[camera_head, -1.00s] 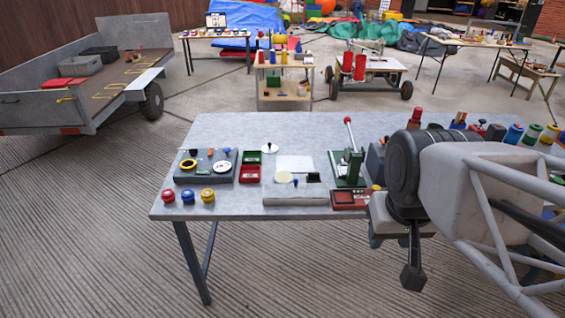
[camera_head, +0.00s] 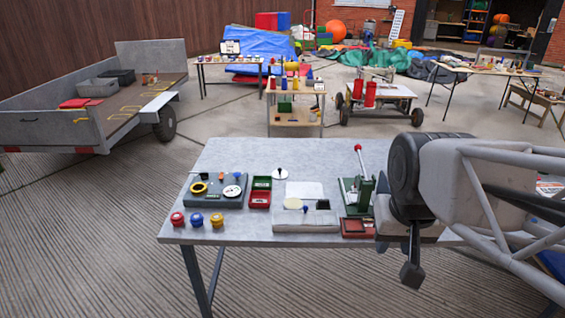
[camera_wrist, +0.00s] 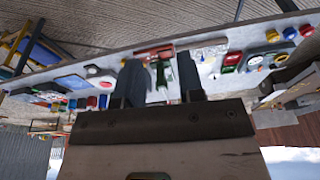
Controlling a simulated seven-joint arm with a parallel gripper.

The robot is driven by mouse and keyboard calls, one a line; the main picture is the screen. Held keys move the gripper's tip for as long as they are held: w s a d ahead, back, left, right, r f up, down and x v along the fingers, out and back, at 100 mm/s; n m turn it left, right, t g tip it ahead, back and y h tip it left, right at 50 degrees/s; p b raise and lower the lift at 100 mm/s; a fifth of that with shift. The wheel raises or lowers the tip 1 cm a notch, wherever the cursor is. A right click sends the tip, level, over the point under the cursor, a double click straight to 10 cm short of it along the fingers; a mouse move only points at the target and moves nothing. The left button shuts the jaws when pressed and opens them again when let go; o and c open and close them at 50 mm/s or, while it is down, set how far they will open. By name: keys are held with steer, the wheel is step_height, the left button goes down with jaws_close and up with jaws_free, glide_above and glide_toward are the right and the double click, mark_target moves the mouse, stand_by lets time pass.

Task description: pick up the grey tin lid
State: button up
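No piece can be told for certain as the grey tin lid. A small pale grey disc with a dark knob (camera_head: 280,174) lies near the middle of the grey table (camera_head: 350,150) and looks the most like a lid. A cream disc (camera_head: 293,203) lies nearer the front, on a pale grey block. My gripper (camera_head: 411,262) hangs at the table's front edge, right of both discs and apart from them. In the wrist view my gripper (camera_wrist: 160,85) has its two dark fingers spread, with nothing held between them.
A dark tray (camera_head: 205,203) with a yellow ring and a white dial stands left. Red, blue and yellow pots (camera_head: 196,219) stand in front of it. A green press with a red-knobbed lever (camera_head: 358,185) stands close left of my arm, which hides the table's right part.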

steer(key=w+a+r+m, duration=0.1)
steer(key=w+r, duration=0.1)
steer(key=w, duration=0.8)
steer(key=w+a+r+m, duration=0.2)
steer(key=w, duration=0.8)
steer(key=m+y, duration=0.1)
steer(key=m, duration=0.6)
glide_above(281, 175)
steer(key=s+d+f+x, duration=0.1)
steer(key=s+x, duration=0.2)
steer(key=x, duration=1.2)
steer(key=s+d+f+x, duration=0.15)
steer(key=s+x, duration=0.25)
steer(key=x, duration=1)
steer(key=shift+d+r+g, duration=0.1)
steer(key=shift+r+g, duration=0.05)
steer(key=shift+g, duration=0.25)
steer(key=shift+w+f, duration=0.25)
steer(key=shift+f, duration=1.05)
steer(key=shift+f, duration=0.15)
